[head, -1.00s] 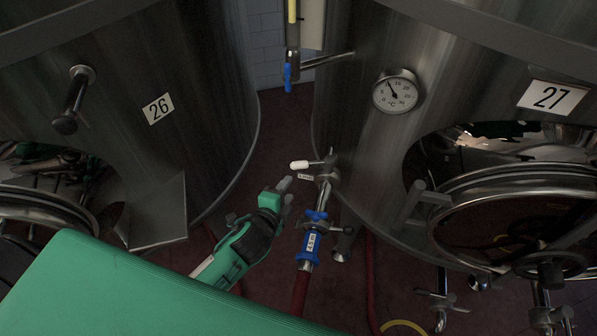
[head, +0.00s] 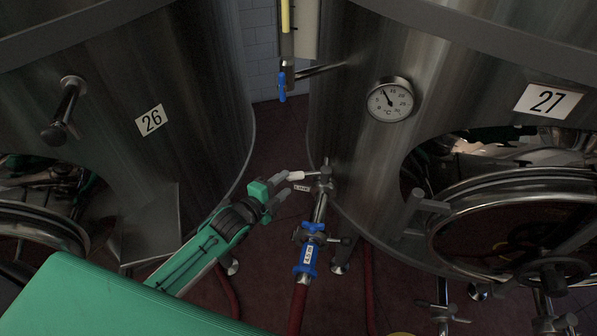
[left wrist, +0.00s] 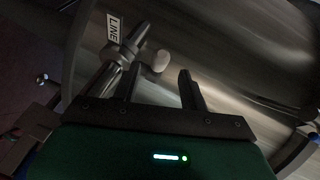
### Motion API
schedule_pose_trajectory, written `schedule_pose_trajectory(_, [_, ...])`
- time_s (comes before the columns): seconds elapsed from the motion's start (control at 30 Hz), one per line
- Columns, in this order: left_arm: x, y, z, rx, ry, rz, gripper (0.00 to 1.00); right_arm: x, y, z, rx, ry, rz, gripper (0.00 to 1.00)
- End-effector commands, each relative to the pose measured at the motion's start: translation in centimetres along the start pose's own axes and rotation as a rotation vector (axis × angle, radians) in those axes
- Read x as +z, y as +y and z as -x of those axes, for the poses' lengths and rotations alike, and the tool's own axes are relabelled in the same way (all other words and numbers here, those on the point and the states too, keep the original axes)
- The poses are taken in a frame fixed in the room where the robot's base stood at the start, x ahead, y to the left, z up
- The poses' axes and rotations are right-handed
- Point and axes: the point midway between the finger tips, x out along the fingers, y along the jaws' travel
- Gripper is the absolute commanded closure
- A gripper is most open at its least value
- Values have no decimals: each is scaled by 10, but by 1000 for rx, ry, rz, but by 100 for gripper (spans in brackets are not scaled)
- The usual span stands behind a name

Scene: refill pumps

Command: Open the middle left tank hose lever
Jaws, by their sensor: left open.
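The hose lever with a white handle (head: 296,176) sticks out to the left from a metal valve (head: 326,180) at the lower side of tank 27. In the left wrist view the white tip (left wrist: 160,61) shows between and just beyond the fingers. My left gripper (head: 285,186) is open, with its fingers beside the handle's end; I cannot tell whether they touch it. The fingers stand apart in the left wrist view (left wrist: 160,72). Below the valve a blue coupling (head: 309,255) joins a red hose (head: 298,308). My right gripper is out of view.
Tank 26 (head: 190,80) stands on the left and tank 27 (head: 360,140) on the right, with a narrow gap between. A blue-handled valve (head: 282,86) hangs above, at the back. A round hatch (head: 520,215) juts from tank 27.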

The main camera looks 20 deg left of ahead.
Motion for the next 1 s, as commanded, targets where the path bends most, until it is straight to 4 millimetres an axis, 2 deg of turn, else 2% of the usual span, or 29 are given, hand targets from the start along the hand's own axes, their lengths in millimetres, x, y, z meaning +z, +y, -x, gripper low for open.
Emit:
schedule_pose_trajectory(0.2, [0,-1,-41,0,-1,1,57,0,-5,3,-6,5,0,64])
schedule_pose_trajectory(0.4, [0,0,-66,1,0,1,57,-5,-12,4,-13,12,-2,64])
schedule_pose_trajectory(0.6, [0,0,-76,1,0,1,57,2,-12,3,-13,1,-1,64])
schedule_pose_trajectory(0.87, [0,1,-77,1,0,0,57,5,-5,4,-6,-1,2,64])
schedule_pose_trajectory(1.0, [0,1,-77,1,0,0,84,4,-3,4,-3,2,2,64])
